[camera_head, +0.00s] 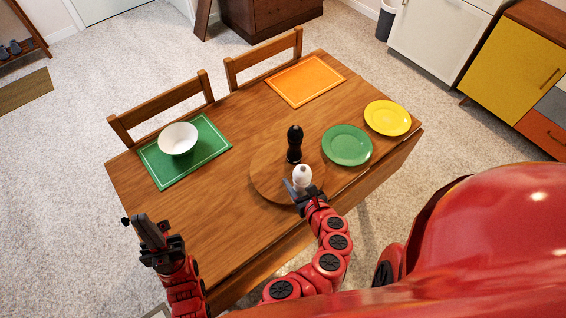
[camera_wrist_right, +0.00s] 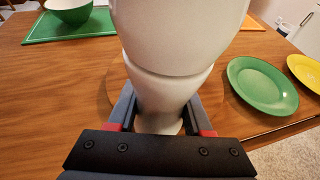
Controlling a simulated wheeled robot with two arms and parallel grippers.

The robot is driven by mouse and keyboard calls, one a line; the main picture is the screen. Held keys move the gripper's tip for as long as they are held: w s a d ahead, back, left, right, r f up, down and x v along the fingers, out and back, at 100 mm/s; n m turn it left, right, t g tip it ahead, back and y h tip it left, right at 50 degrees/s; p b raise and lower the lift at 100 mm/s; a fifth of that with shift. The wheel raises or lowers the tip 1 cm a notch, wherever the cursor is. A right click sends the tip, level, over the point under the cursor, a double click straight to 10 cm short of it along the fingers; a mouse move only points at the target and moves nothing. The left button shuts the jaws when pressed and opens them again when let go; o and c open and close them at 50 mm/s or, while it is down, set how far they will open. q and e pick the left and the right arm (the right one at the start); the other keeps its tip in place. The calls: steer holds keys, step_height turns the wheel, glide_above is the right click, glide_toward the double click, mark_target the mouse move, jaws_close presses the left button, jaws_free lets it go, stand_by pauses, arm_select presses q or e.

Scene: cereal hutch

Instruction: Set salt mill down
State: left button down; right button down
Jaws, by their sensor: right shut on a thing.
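The white salt mill (camera_head: 302,177) is upright between the fingers of my right gripper (camera_head: 302,190), over the front part of the round wooden board (camera_head: 265,183). In the right wrist view, the salt mill (camera_wrist_right: 175,82) fills the middle, with a finger of the right gripper (camera_wrist_right: 160,118) on each side of its narrow lower part. I cannot tell whether its base touches the board. The black pepper mill (camera_head: 294,145) stands on the board just behind it. My left gripper (camera_head: 150,232) is over the table's left front corner with nothing visible in it; its finger gap is unclear.
The wooden table (camera_head: 235,225) also holds a bowl (camera_head: 178,139) on a green placemat (camera_head: 208,157), an orange placemat (camera_head: 305,81), a green plate (camera_head: 347,145) and a yellow plate (camera_head: 388,118). Two chairs (camera_head: 160,105) stand behind. The table's left front is clear.

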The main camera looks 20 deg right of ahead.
steer(key=w+a+p, duration=0.1)
steer(key=w, duration=0.4)
steer(key=w+a+f, duration=0.1)
steer(key=w, duration=0.4)
steer(key=w+a+p, duration=0.1)
steer(key=w, duration=0.4)
steer(key=shift+a+f+p, duration=0.1)
steer(key=shift+f+p, duration=0.05)
steer(key=shift+p, duration=0.2)
steer(key=shift+w+f, duration=0.15)
steer(key=shift+f, duration=1.65)
steer(key=shift+f+b, duration=0.15)
steer(key=shift+b, duration=0.25)
steer(key=shift+c, duration=1.6)
jaws_free()
steer(key=shift+r, duration=0.25)
steer(key=b+v, duration=0.1)
steer(key=v, duration=1.1)
